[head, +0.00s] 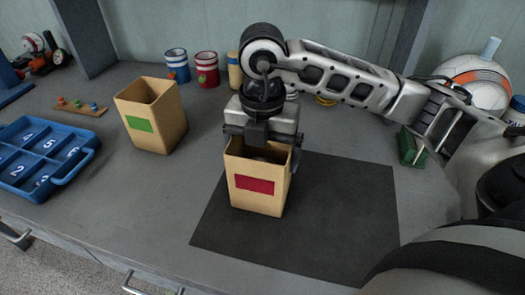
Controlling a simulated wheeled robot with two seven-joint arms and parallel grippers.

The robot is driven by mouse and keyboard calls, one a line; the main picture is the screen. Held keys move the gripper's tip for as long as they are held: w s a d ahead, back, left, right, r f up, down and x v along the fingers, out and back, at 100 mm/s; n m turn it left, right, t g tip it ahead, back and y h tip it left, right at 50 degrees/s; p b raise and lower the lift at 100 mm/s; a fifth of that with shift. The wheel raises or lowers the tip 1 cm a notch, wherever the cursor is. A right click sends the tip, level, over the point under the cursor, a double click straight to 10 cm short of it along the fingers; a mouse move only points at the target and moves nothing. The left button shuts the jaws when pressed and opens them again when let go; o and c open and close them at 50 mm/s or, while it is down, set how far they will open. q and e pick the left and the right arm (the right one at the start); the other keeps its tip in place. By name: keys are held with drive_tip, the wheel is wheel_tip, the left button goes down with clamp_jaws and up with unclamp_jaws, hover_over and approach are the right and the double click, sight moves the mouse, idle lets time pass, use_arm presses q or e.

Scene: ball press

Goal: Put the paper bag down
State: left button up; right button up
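A tan paper bag with a red label (257,202) stands upright over the left part of the dark mat (340,215). I cannot tell whether its base touches the mat or hangs just above it. My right gripper (262,143) points down at the bag's open top, with its fingers at opposite sides of the bag, and appears shut on it. The fingertips are mostly hidden. A second tan paper bag with a green label (165,130) stands open on the table to the left. My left gripper is not in view.
A blue numbered tray (72,170) lies at the left, near a wooden strip with coloured pegs (78,106). Striped cups (206,72) stand behind. The mat's right part is clear.

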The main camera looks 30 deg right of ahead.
drive_tip(key=shift+f, duration=0.15)
drive_tip(key=o, duration=0.8)
drive_tip(key=shift+o, duration=0.2)
wheel_tip(320, 180, up, 12)
drive_tip(key=p, duration=0.2)
drive_tip(key=shift+r, duration=0.2)
